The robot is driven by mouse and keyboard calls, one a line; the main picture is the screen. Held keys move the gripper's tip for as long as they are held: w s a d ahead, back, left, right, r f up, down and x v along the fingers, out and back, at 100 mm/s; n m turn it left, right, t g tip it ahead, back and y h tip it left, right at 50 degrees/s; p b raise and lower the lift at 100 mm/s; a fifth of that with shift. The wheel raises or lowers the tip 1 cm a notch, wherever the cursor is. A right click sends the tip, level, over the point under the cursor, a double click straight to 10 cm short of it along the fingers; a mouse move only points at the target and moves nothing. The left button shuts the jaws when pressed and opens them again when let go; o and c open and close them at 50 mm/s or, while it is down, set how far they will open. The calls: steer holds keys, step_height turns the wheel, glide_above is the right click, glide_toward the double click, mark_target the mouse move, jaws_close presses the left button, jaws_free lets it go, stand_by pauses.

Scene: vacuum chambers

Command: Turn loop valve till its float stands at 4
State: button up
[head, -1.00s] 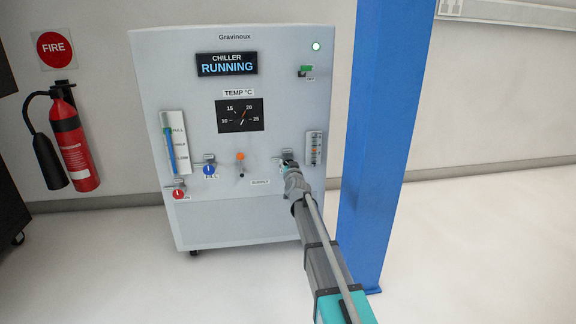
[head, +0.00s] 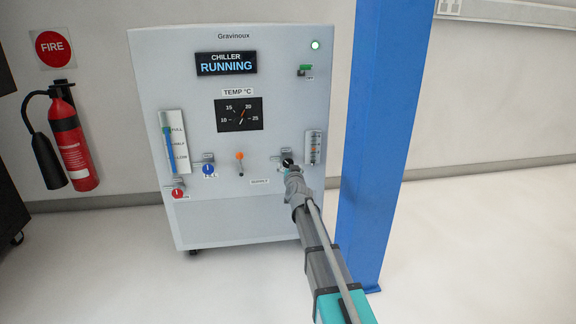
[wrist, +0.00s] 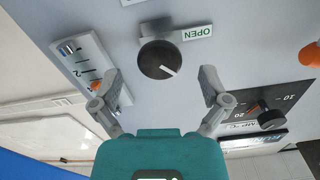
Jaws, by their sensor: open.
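The loop valve is a black round knob (wrist: 160,60) with a white pointer line, on the chiller's grey front panel, beside an OPEN label (wrist: 196,33). In the head view the knob (head: 287,162) sits at the panel's lower right. The float gauge (wrist: 92,68) is a white scale strip next to the knob, with an orange float (wrist: 97,87); its exact reading is too small to tell. The gauge also shows in the head view (head: 314,148). My gripper (wrist: 158,76) is open and empty, its fingers apart either side of the knob in the picture, seemingly just short of it.
The chiller panel also carries a blue knob (head: 208,169), a red knob (head: 178,193), an orange-topped lever (head: 240,162), a green switch (head: 305,71) and a temperature dial (head: 239,114). A blue column (head: 378,150) stands close to my arm's right.

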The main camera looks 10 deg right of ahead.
steer(key=s, duration=0.8)
steer(key=shift+s, duration=0.4)
steer(key=shift+a, duration=0.1)
steer(key=s+a+f+n+g+y+p, duration=0.1)
steer(key=s+a+g+p, duration=0.1)
steer(key=s+g+p, duration=0.4)
steer(key=s+a+f+n+g+y+p, duration=0.1)
steer(key=s+a+n+g+p, duration=0.15)
steer(key=s+p, duration=0.45)
steer(key=s+d+r+m+g+h+p, duration=0.1)
steer(key=s+d+g+p, duration=0.3)
steer(key=s, duration=0.6)
steer(key=s+r+m+g+h+p, duration=0.15)
steer(key=s+g, duration=0.35)
steer(key=s, duration=0.6)
step_height(320, 180, up, 38)
steer(key=n+p, duration=0.1)
steer(key=p, duration=3.7)
steer(key=shift+d+p, duration=0.2)
steer(key=shift+p, duration=0.15)
steer(key=shift+g+y, duration=0.25)
steer(key=shift+c, duration=0.3)
